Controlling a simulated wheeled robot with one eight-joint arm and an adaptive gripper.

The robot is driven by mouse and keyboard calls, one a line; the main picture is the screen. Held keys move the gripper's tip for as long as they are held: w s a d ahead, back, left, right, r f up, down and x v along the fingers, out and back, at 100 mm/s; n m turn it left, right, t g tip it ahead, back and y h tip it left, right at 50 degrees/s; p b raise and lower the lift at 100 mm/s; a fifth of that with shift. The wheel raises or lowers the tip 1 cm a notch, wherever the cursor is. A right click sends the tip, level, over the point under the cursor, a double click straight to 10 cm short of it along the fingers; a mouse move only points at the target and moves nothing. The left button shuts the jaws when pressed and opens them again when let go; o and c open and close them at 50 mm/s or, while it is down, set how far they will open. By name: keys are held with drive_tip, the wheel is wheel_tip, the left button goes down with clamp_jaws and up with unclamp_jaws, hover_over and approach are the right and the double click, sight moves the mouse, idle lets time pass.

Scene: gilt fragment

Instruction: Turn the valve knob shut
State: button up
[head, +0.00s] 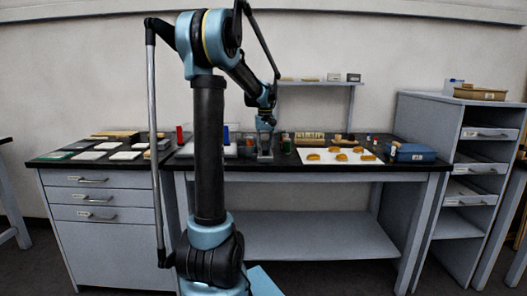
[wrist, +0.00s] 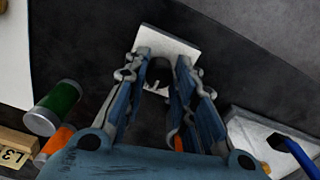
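In the wrist view a small pale plate (wrist: 165,40) lies on the dark bench, with pale marks near its lower edge. A dark rounded shape (wrist: 158,72) shows at its lower edge between my fingers; it may be the valve knob, but I cannot tell surely. My gripper (wrist: 164,84) is over it with the two fingers apart, one on each side. I cannot tell whether they touch it. In the head view my gripper (head: 265,121) points down over the bench, above a small grey object (head: 265,155).
A green-and-grey cylinder (wrist: 57,104) and a block labelled L3 (wrist: 14,148) are at left in the wrist view. A pale tray (wrist: 250,140) with a blue tool (wrist: 292,150) is at right. A white sheet (head: 318,158) with yellow pieces and a blue box (head: 412,153) lie right of my gripper.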

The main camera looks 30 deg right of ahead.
drive_tip(key=o, duration=0.3)
drive_tip(key=shift+w, duration=0.15)
wheel_tip(320, 180, up, 12)
idle(0.5)
drive_tip(key=shift+a+f, duration=0.1)
drive_tip(key=shift+a, duration=0.05)
